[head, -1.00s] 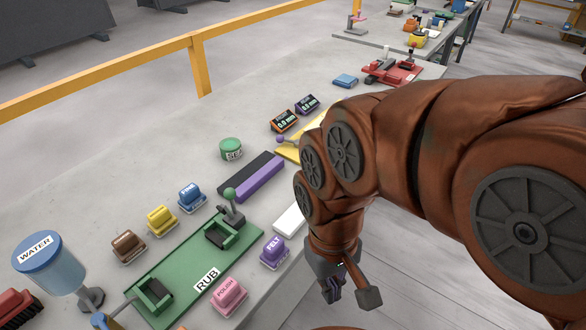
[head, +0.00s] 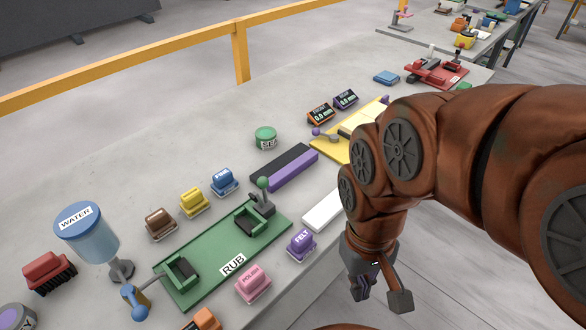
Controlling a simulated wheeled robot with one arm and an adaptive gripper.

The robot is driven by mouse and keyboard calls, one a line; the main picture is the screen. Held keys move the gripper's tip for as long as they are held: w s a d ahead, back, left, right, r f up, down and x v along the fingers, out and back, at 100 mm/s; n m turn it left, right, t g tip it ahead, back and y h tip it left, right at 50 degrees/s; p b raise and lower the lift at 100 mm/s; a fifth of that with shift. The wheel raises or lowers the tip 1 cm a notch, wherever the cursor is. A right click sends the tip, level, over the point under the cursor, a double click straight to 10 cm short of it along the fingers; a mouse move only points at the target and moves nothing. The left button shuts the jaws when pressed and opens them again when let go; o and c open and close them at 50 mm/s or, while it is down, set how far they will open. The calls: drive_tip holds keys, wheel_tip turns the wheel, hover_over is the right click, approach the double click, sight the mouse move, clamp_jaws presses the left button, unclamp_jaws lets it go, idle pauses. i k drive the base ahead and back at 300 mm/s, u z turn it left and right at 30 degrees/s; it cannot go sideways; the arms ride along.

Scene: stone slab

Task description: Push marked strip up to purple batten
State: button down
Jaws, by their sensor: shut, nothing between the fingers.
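A purple batten (head: 292,171) lies on the stone slab along the near side of a black bar (head: 279,160). A plain white strip (head: 324,209) lies nearer the slab's front edge, its right end hidden by my arm. A yellow plate (head: 328,146) holds pale pieces (head: 362,122), also partly hidden by the arm. I cannot make out a mark on the white strip or tell which piece is the marked strip. My gripper (head: 362,290) is shut and empty, hanging past the slab's front edge, to the right of and apart from the white strip.
A green RUB plate (head: 205,272) with clamps stands at the front left, among coloured blocks, a purple FELT block (head: 301,245) and a WATER jar (head: 88,235). Two small readouts (head: 320,113) stand behind the yellow plate. The slab's back left is clear.

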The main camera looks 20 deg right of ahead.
sight(328, 208)
drive_tip(key=z, duration=0.7)
drive_tip(key=k, duration=1)
drive_tip(key=u, duration=1.1)
drive_tip(key=i, duration=0.5)
drive_tip(key=u, duration=0.05)
